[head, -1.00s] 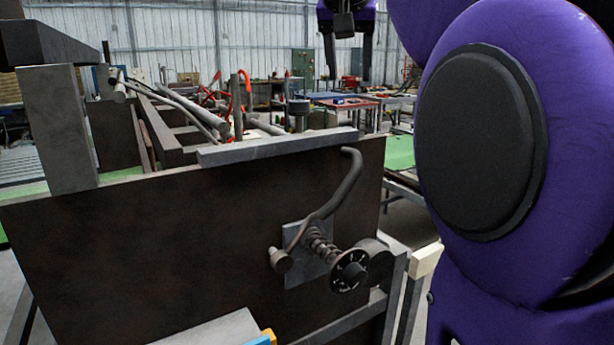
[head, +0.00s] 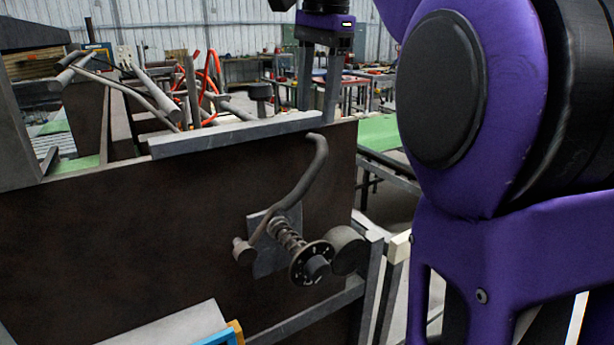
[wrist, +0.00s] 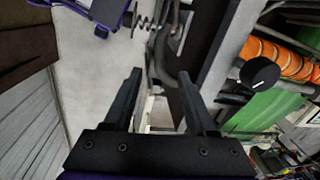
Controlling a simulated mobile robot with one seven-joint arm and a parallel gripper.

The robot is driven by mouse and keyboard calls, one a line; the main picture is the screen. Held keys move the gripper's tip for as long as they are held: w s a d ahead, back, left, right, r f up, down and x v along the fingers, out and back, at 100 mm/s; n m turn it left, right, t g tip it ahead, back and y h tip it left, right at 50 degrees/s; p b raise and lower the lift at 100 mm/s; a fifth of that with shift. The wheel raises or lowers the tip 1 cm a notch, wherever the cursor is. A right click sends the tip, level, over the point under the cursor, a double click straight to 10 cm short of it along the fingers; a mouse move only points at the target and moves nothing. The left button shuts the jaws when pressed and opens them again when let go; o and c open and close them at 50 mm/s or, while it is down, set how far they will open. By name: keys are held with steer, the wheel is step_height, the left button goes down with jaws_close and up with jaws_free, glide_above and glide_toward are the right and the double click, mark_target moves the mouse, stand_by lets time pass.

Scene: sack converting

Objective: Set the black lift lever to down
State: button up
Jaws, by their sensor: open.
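The lift lever (head: 306,178) is a dark, curved rod on the front of a brown panel. In the head view it rises from a pivot beside a coil spring, with its free end up near the panel's top edge. My gripper (head: 318,108) is open and empty, above and just behind that free end in the picture, fingers pointing down. In the wrist view the lever (wrist: 158,62) shows beyond and between the fingertips of my gripper (wrist: 158,74). I see no contact.
A grey plate and mount carry the spring (head: 288,236), a marked round dial (head: 312,262) and a stub knob (head: 243,250). A grey rail (head: 235,134) caps the brown panel (head: 120,240). In the wrist view a black knob (wrist: 260,73) and orange rolls (wrist: 283,58) lie to the right.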

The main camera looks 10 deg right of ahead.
mark_target(310, 170)
steer(key=f+b, duration=0.1)
steer(key=f, duration=0.3)
steer(key=w+f+b, duration=0.1)
steer(key=f, duration=0.4)
steer(key=f+b, duration=0.1)
steer(key=f, duration=0.3)
steer(key=shift+w+a+f, duration=0.25)
steer(key=shift+a+f, duration=0.1)
steer(key=shift+f, duration=0.05)
steer(key=shift+c, duration=0.2)
jaws_close()
stand_by(0.4)
